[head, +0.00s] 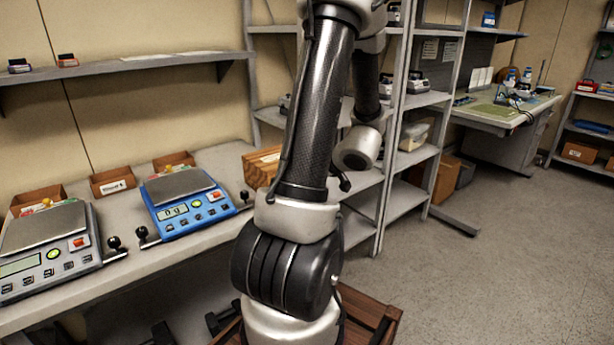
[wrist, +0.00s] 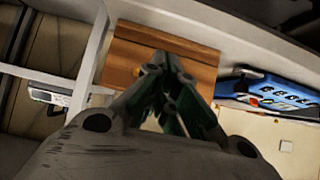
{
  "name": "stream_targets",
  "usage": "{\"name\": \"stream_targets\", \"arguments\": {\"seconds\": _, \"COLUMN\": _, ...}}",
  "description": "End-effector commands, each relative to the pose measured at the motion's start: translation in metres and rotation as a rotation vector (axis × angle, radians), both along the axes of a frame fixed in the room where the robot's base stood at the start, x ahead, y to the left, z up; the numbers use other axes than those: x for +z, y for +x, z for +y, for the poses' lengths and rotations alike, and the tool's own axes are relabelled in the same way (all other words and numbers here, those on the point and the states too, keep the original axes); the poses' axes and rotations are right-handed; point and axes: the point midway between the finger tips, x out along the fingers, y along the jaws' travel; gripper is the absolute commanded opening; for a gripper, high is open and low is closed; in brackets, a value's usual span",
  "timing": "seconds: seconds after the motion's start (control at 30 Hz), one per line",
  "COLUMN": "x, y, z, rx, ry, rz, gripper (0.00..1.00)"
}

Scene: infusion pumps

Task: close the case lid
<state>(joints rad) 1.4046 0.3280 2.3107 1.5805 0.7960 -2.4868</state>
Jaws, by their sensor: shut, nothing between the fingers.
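A wooden case (head: 262,167) sits on the bench to the right of the blue scale in the head view, partly hidden behind my arm. In the wrist view the orange-brown wooden case (wrist: 194,55) lies just beyond my fingertips, with a dark line across it. I cannot tell lid from body there, or how far open the lid is. My gripper (wrist: 165,72) is shut and empty, its fingertips overlapping the case in the picture. Whether they touch it is unclear. In the head view my gripper is hidden behind my arm.
A blue scale (head: 184,201) and a grey scale (head: 50,250) stand on the bench, with small cardboard boxes (head: 112,181) behind. Metal shelving (head: 412,100) stands right of the case. A brown wooden crate (head: 368,306) is low in front. The floor at right is clear.

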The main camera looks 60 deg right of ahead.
Motion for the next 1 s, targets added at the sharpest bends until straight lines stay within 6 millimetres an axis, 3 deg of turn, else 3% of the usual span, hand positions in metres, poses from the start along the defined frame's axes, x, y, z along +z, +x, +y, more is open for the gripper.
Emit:
{"name": "stream_targets", "arguments": {"seconds": 0.37, "x": 0.004, "y": -0.005, "z": 0.001, "rx": -0.001, "ry": -0.001, "rz": 0.000, "gripper": 0.00}}
{"name": "stream_targets", "arguments": {"seconds": 0.8, "x": 0.058, "y": -0.073, "z": 0.020, "rx": -0.003, "ry": -0.003, "rz": 0.002, "gripper": 0.00}}
{"name": "stream_targets", "arguments": {"seconds": 1.0, "x": 0.071, "y": -0.090, "z": 0.026, "rx": -0.002, "ry": -0.001, "rz": 0.001, "gripper": 0.00}}
